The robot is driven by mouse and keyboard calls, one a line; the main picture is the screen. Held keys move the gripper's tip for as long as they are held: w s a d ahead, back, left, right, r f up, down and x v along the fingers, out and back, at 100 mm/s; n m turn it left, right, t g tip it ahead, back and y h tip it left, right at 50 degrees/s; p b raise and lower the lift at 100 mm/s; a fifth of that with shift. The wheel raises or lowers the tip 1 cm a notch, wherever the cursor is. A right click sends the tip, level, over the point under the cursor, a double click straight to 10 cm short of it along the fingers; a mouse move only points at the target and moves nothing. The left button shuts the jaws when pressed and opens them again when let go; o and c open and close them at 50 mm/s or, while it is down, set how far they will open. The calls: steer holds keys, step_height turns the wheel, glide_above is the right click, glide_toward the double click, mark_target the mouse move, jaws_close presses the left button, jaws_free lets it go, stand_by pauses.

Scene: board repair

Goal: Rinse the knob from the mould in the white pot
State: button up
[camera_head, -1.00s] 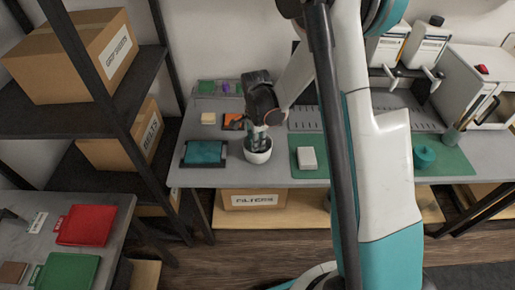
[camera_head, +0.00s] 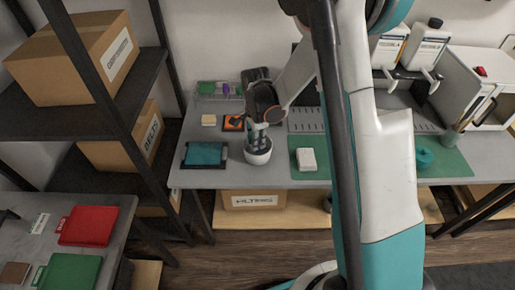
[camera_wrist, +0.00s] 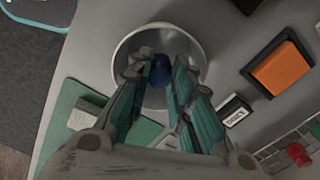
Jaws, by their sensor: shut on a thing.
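The white pot (camera_head: 259,158) stands on the grey bench; in the wrist view its round rim (camera_wrist: 119,55) surrounds my fingertips. My gripper (camera_head: 258,141) points down into the pot. In the wrist view, my gripper (camera_wrist: 158,68) is shut on a dark blue knob (camera_wrist: 160,74), held between the fingertips inside the pot opening. The knob's lower part and any liquid in the pot cannot be made out. In the head view the knob is hidden by the fingers and pot. I cannot tell which nearby piece is the mould.
A dark tray with a teal block (camera_head: 204,154) lies left of the pot. An orange block (camera_wrist: 282,68) in a dark frame lies behind it. A white block (camera_head: 306,160) sits on a green mat (camera_head: 322,144) to the right. Shelving (camera_head: 95,127) stands at the left.

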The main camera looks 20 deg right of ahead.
steer(key=shift+r+p, duration=2)
steer(key=shift+r, duration=1.55)
step_height(320, 180, up, 4)
steer(key=shift+p, duration=1.1)
